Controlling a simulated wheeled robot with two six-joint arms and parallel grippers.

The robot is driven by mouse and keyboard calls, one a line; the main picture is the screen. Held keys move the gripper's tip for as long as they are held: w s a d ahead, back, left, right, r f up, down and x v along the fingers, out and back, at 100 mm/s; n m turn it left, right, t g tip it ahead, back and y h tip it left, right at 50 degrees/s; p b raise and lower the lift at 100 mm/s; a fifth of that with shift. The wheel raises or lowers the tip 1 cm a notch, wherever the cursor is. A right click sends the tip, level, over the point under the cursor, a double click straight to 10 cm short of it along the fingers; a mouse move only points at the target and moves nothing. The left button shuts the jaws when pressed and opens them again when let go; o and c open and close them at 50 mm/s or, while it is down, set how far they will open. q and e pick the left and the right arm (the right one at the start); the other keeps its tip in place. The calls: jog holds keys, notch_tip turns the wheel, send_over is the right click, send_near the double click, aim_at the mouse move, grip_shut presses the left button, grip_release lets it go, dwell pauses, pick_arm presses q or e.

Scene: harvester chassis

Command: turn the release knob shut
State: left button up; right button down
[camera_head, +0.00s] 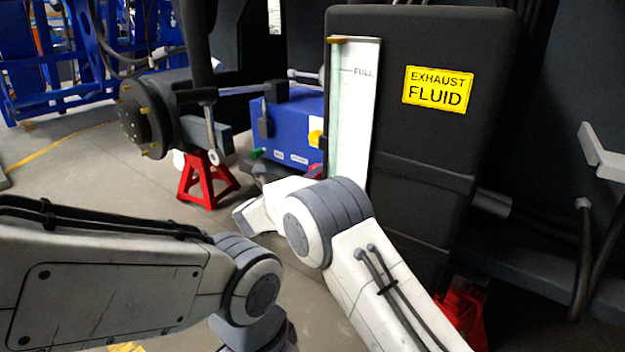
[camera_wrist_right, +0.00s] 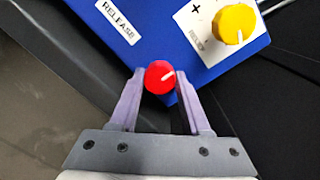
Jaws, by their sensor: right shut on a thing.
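My right gripper (camera_wrist_right: 160,84) is shut on the knob, with one purple-grey finger at each side. In the head view the blue box (camera_head: 285,122) stands left of the fluid tank, and my right arm hides part of it. My left arm comes in from the left, but its gripper is out of view.
A yellow knob (camera_wrist_right: 234,24) on a white plate is beside the release knob. A black exhaust fluid tank (camera_head: 425,140) with a white level gauge (camera_head: 354,110) stands close to my right arm. A red jack stand (camera_head: 206,182) holds up a wheel hub (camera_head: 146,118). Floor at left is clear.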

pick_arm(q)
jog(key=shift+f, duration=0.15)
pick_arm(e)
jog(key=shift+w, duration=0.1)
jog(key=shift+c, duration=1.8)
grip_release()
